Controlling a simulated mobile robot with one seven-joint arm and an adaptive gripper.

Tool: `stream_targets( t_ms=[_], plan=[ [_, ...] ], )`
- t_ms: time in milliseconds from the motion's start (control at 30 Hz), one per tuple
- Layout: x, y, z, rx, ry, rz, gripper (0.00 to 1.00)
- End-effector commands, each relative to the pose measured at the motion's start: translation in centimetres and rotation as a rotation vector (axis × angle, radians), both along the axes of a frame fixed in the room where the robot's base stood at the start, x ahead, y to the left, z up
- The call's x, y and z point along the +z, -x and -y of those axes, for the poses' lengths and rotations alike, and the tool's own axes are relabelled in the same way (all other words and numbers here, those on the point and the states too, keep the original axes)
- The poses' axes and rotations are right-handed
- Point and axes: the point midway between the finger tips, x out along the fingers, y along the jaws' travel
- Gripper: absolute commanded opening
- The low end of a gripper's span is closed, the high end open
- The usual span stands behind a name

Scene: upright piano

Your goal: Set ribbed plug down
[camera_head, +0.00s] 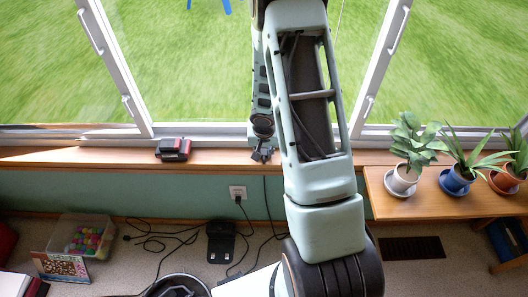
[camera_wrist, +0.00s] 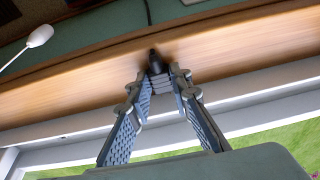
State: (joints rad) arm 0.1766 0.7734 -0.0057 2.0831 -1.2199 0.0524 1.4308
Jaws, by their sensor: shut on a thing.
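My gripper (camera_wrist: 161,86) is shut on the ribbed plug (camera_wrist: 161,82), a small grey piece with ridges and a dark end, held between the fingertips in the wrist view. The plug is over the wooden windowsill (camera_wrist: 85,82), its dark end toward the room-side edge. I cannot tell whether it touches the wood. In the head view my gripper (camera_head: 262,152) is at the sill, left of my large arm link, and the plug is too small to make out clearly.
A red and black object (camera_head: 173,149) sits on the sill to the left. Potted plants (camera_head: 404,178) stand on a wooden bench at right. A wall socket (camera_head: 238,192), cables and a toy bin (camera_head: 82,236) are below. The sill between the red object and my gripper is clear.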

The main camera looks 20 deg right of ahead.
Motion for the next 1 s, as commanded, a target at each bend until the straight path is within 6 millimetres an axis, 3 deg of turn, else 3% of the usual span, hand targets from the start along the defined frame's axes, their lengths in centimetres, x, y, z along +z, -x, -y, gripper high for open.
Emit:
stream_targets(
  t_ms=[167, 567, 1000],
  plan=[
    [0.0, 0.0, 0.0, -0.001, 0.0, 0.0, 0.36],
    [0.6, 0.0, 0.0, -0.001, 0.0, 0.0, 0.36],
    [9.5, 2.3, -0.8, -0.003, 0.0, 0.001, 0.36]
  ],
)
